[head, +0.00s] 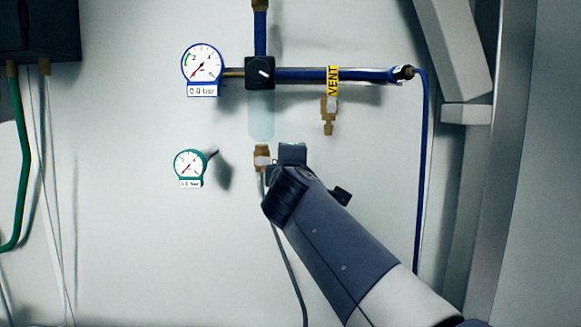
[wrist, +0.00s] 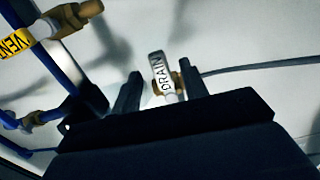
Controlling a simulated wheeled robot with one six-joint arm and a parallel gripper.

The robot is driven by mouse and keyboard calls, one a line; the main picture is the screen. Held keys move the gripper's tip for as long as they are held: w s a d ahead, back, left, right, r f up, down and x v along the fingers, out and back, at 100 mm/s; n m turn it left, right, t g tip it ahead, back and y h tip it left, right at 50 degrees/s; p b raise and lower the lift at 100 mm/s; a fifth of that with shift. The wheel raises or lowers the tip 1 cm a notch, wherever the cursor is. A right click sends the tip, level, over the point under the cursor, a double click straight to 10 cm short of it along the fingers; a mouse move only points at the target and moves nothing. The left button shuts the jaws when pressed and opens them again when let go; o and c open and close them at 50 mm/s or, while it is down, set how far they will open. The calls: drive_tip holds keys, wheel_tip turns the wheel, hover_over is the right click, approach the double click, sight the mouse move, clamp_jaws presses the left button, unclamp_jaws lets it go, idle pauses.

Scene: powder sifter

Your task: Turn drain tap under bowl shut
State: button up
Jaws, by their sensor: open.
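The drain tap (head: 261,153) is a small brass fitting under the pale blue, see-through bowl (head: 261,122) in the head view. In the wrist view its pale lever (wrist: 157,66), marked DRAIN, stands between the two dark fingers of my gripper (wrist: 161,72), with the brass body (wrist: 176,80) just behind it, towards the right finger. My gripper (head: 277,166) is open and close to the tap, at its right in the head view. Gaps show on both sides of the lever; no firm contact is visible. My gripper hides part of the tap in the head view.
A blue pipe with a brass vent tap (head: 328,112) and yellow VENT label runs above right. A blue-rimmed gauge (head: 202,64) and a green-rimmed gauge (head: 188,166) are at the left. A thin grey hose (head: 287,262) hangs below the drain.

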drive_tip(key=s, duration=0.8)
drive_tip(key=shift+s+b, duration=0.3)
drive_tip(key=shift+b, duration=0.1)
drive_tip(key=shift+w+a, duration=0.1)
drive_tip(key=shift+w, duration=0.05)
drive_tip(key=w+p, duration=0.1)
drive_tip(key=w, duration=0.9)
drive_tip(key=shift+w+d+p, duration=0.2)
drive_tip(key=shift+w+p, duration=0.05)
drive_tip(key=shift+p, duration=0.15)
